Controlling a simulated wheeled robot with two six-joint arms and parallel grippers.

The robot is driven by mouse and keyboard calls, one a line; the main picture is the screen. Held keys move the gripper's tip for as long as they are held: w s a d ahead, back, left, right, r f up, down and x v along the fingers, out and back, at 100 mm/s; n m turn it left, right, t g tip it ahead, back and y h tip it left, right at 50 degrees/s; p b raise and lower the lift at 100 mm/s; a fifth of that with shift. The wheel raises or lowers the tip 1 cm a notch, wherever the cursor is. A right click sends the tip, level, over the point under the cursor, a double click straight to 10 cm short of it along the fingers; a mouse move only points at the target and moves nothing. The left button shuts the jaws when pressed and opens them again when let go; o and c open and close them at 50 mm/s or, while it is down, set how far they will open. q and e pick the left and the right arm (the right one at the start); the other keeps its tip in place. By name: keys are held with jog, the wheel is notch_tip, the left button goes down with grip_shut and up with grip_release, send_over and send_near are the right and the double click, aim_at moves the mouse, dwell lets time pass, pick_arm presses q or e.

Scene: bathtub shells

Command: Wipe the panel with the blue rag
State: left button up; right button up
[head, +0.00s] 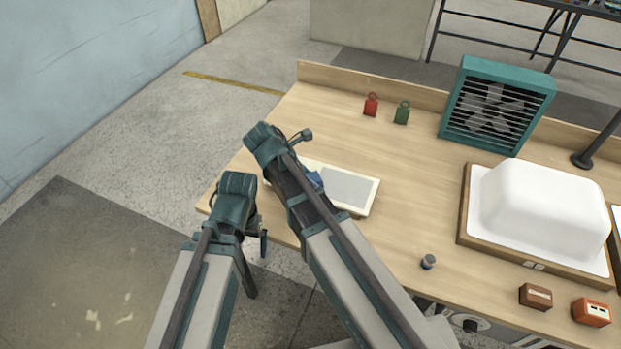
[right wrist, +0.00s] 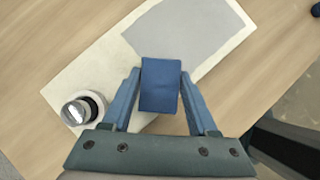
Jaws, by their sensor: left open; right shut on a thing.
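The panel (head: 347,187) is a flat cream board with a grey area, lying on the table near its left end. It also shows in the right wrist view (right wrist: 90,72), with the grey area (right wrist: 195,30) at the top. The blue rag (right wrist: 160,85) is a folded block between the blue fingers of my right gripper (right wrist: 160,95), which is shut on it over the cream part. I cannot tell whether the rag touches the panel. In the head view my right arm hides part of the panel. My left gripper (head: 263,243) is open, off the table's left edge.
A round metal knob in a white ring (right wrist: 83,108) sits on the panel. Red (head: 371,104) and green (head: 402,112) weights and a teal fan box (head: 497,105) stand at the back. A white tub shell (head: 545,210) lies right. A small cylinder (head: 428,262) stands in front.

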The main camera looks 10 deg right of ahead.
pick_arm(q)
jog(key=shift+r+p, duration=2.6)
jog(key=shift+r, duration=0.25)
pick_arm(e)
jog(key=shift+r, duration=2.8)
notch_tip(320, 180, up, 3)
jog(key=p, duration=0.3)
jog(key=shift+r, duration=0.1)
pick_arm(q)
notch_tip(320, 180, up, 3)
jog(key=shift+c, duration=0.2)
